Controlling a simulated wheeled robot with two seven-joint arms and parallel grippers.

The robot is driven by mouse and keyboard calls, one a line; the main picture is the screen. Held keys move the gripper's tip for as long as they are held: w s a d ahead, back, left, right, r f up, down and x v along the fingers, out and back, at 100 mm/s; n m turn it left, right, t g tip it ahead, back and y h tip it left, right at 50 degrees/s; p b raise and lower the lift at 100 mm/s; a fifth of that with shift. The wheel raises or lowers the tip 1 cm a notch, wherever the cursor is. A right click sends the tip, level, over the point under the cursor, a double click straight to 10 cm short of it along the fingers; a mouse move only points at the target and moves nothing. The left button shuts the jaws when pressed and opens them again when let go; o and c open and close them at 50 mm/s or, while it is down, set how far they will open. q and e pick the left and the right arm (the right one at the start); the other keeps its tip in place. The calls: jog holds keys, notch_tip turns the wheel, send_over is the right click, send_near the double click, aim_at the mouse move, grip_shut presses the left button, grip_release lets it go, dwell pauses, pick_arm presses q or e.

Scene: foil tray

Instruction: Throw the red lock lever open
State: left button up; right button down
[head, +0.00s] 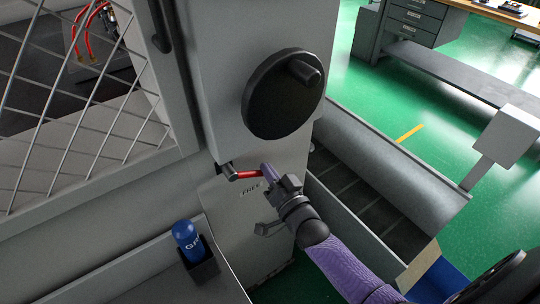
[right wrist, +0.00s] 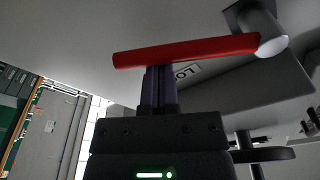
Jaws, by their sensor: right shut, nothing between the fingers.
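The red lock lever (head: 247,175) sticks out from a dark pivot on the grey machine's front, below the large black handwheel. It points right in the head view, and a label reading "FREE" sits just beneath it. In the right wrist view the red lever (right wrist: 185,50) lies nearly level across the picture, with its metal pivot end at the right and a partly hidden label starting "LO" behind it. My right gripper (head: 266,170) is shut and empty, its purple fingertips right at the lever's free end. In the wrist view the fingertips (right wrist: 158,75) meet the lever's lower edge; contact is unclear.
The black handwheel (head: 275,95) juts out just above my right gripper. A blue bottle (head: 186,238) stands in a holder at lower left. A wire mesh guard (head: 75,120) is at left, and a grey trough (head: 385,155) at right. Green floor lies beyond.

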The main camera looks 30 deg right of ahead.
jog(key=shift+s+a+f+m+g+h+b, duration=0.2)
jog(key=shift+a+f+m, duration=0.65)
jog(key=shift+m, duration=0.9)
jog(key=shift+s+a+f+m+g+h+b, duration=0.1)
jog(key=shift+a+f+m+g+h+b, duration=0.15)
jog(key=shift+a+f+m, duration=1.05)
jog(key=shift+s+a+f+m+g+h+b, duration=0.15)
jog(key=shift+a+f+m+b, duration=0.2)
jog(key=shift+m, duration=1.8)
pick_arm(q)
jog(key=shift+s+a+f, duration=0.45)
jog(key=shift+a+f, duration=0.1)
jog(key=shift+f, duration=0.25)
pick_arm(e)
jog(key=shift+w, duration=0.1)
pick_arm(q)
jog(key=shift+d, duration=0.15)
pick_arm(e)
jog(key=shift+f, duration=0.1)
pick_arm(q)
jog(key=shift+d, duration=0.15)
